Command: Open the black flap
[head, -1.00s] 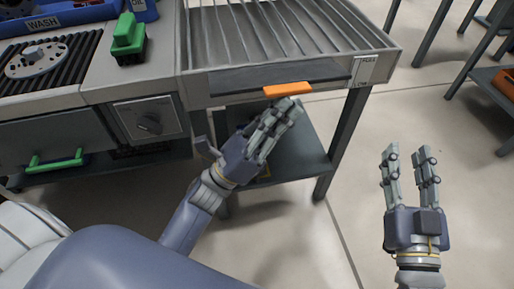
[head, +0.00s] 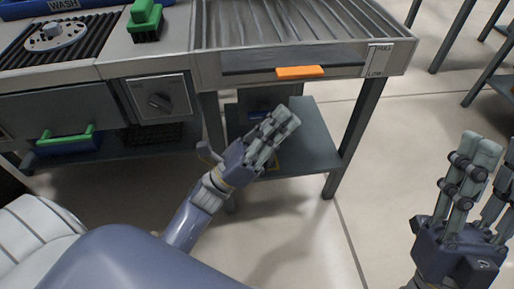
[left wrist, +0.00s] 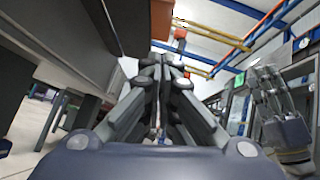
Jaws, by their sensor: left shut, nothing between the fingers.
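The black flap (head: 245,62) is a dark strip along the front edge of the slatted conveyor table, with an orange handle (head: 300,72) on its lower edge. It looks closed against the table front. My left gripper (head: 286,118) shows below the handle in the head view, its fingers together and empty, with a visible gap to the handle. In the left wrist view its fingers (left wrist: 160,75) converge in the centre. My right gripper (head: 490,168) is at the right edge, fingers spread and empty, partly cut off by the frame. It also shows in the left wrist view (left wrist: 278,105).
A grey lower shelf (head: 312,145) and a table leg (head: 350,125) are under the conveyor.

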